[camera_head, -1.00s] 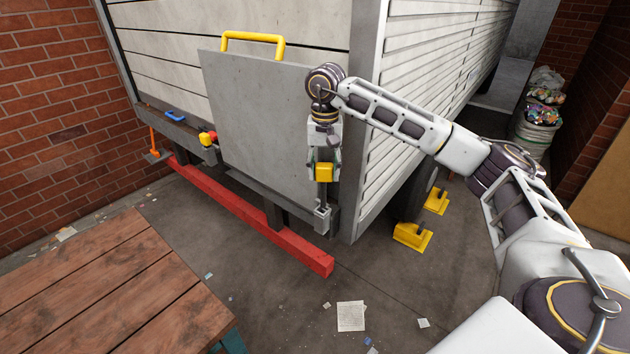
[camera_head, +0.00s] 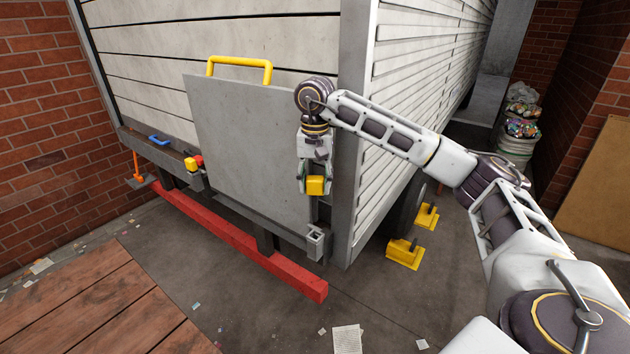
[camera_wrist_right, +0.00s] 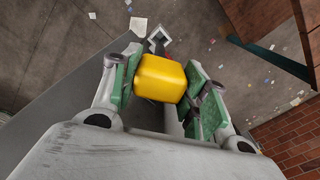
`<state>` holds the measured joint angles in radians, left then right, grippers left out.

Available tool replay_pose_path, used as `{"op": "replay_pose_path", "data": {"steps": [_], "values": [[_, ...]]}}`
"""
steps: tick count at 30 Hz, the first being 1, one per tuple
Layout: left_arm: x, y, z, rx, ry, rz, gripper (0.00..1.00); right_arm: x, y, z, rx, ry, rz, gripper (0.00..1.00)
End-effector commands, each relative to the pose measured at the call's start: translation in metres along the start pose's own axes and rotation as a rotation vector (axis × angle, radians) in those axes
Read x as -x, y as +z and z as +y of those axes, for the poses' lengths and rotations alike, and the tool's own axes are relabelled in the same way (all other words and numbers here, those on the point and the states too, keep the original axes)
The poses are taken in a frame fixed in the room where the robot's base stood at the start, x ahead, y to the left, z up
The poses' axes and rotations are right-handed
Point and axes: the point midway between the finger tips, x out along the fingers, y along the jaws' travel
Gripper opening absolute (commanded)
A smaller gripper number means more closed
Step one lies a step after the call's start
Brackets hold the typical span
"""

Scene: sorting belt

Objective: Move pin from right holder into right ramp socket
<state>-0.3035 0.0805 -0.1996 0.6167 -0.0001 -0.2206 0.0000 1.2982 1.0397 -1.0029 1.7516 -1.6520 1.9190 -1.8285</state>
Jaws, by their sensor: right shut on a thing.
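My right gripper (camera_head: 315,186) is shut on the pin's yellow block head (camera_head: 316,185), in front of the right edge of the grey ramp panel (camera_head: 245,140). The yellow head also shows in the right wrist view (camera_wrist_right: 160,78), between the green finger pads. A square grey socket (camera_head: 316,242) is below the gripper at the bed's right corner; its square rim also shows in the wrist view (camera_wrist_right: 158,36). I cannot tell whether this is the holder or the ramp socket. The pin's lower end is not clear. My left gripper is not in view.
A yellow handle (camera_head: 240,62) tops the panel. A red and yellow piece (camera_head: 193,164) sits at the left of the bed edge. A red bar (camera_head: 240,240) runs below. Yellow wheel chocks (camera_head: 405,254) and a wooden table (camera_head: 90,310) stand nearby.

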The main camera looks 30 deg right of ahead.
Motion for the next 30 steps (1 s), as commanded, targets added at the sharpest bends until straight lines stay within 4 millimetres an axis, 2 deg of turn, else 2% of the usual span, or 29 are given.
{"op": "replay_pose_path", "data": {"steps": [7,30], "values": [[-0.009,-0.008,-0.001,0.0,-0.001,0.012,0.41,-0.013,0.0,0.0,0.0,-0.001,0.001,0.12],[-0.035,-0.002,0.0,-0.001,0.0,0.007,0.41,-0.056,0.0,0.001,-0.001,0.0,0.001,0.12]]}}
